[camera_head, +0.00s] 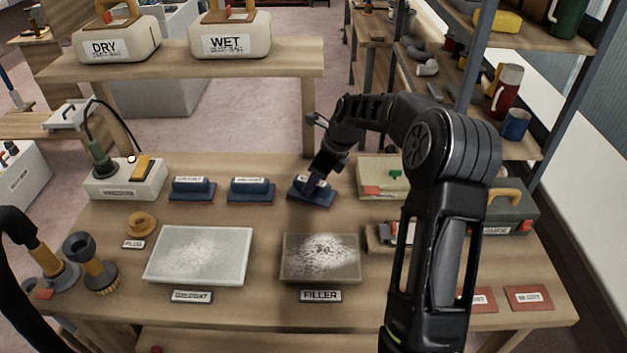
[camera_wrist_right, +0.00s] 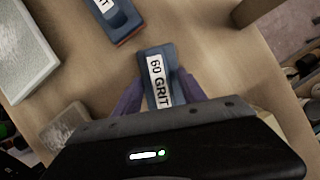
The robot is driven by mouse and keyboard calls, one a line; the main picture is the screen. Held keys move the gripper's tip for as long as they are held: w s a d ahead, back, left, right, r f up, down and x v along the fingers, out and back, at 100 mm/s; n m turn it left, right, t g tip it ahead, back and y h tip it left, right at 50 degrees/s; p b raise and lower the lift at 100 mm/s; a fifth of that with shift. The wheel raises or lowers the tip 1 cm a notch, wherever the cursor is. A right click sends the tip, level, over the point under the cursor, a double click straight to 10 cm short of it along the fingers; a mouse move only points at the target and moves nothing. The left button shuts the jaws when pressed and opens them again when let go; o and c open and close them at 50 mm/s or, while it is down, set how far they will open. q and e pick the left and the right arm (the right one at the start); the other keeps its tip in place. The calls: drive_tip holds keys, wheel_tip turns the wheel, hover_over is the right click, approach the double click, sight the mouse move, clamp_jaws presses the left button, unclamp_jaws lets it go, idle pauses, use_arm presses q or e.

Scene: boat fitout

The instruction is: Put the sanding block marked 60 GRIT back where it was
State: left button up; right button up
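The sanding block marked 60 GRIT (camera_wrist_right: 157,68) is blue with a white label and fills the gap between my right gripper's fingertips in the wrist view. In the head view this block (camera_head: 311,198) is at the right end of a row of three, at bench level. My right gripper (camera_head: 313,184) reaches down over it. In the wrist view the purple fingers of the right gripper (camera_wrist_right: 160,88) lie against both sides of the block and look shut on it. Whether its underside touches the bench is hard to tell. My left gripper is not in view.
Two similar blocks, a middle one (camera_head: 251,189) and a left one (camera_head: 192,189), stand to its left. A filler tray (camera_head: 320,281) and a gelcoat tray (camera_head: 160,281) lie in front. A greenish box (camera_head: 383,171) is close on the right. A raised shelf (camera_head: 290,59) stands behind.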

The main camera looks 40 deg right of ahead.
drive_tip(key=shift+b+v, duration=0.4)
drive_tip(key=shift+v, duration=3.55)
